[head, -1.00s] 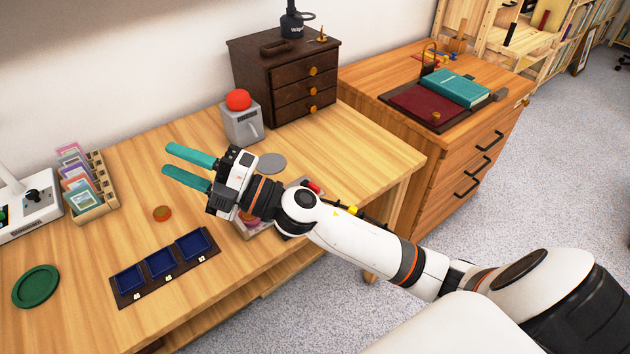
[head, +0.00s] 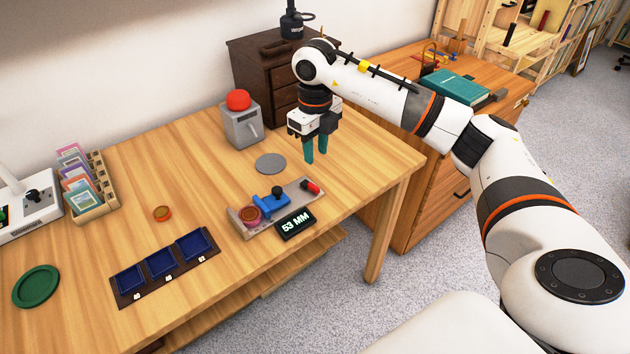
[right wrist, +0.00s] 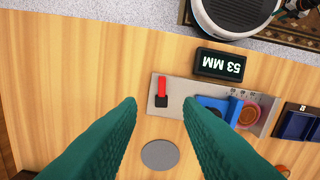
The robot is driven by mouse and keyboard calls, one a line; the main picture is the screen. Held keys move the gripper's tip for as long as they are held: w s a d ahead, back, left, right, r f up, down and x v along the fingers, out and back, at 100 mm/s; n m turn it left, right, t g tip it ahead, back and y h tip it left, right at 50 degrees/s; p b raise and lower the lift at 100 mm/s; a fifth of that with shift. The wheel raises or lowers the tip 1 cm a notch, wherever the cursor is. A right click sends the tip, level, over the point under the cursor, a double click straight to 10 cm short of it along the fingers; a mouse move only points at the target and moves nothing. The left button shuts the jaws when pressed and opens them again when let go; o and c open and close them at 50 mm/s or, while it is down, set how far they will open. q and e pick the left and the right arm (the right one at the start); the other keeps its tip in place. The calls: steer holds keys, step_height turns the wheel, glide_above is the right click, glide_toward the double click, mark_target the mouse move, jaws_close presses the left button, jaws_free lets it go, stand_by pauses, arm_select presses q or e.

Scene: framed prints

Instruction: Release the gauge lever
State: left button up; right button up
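The gauge (head: 262,228) is a flat grey base near the table's front edge, with a blue sliding block (head: 271,208). Its red lever (head: 311,186) is at the right end; the lever also shows in the right wrist view (right wrist: 162,87). An orange-brown disc (head: 249,213) sits at the left end beside the blue block. The display (head: 294,224) reads 53 MM. My right gripper (head: 315,157) points down, open and empty, above the table and beyond the lever end. In the right wrist view the lever appears between the spread teal fingertips (right wrist: 158,102), not touched. My left gripper is out of view.
A flat grey disc (head: 270,163) lies behind the gauge. A grey box with a red button (head: 239,100) and a dark drawer cabinet (head: 270,75) stand farther back. A tray with blue compartments (head: 163,265) lies to the left. Table around the lever is clear.

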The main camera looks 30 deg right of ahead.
mark_target(315, 186)
step_height(315, 186, down, 10)
steer(key=shift+f, duration=0.25)
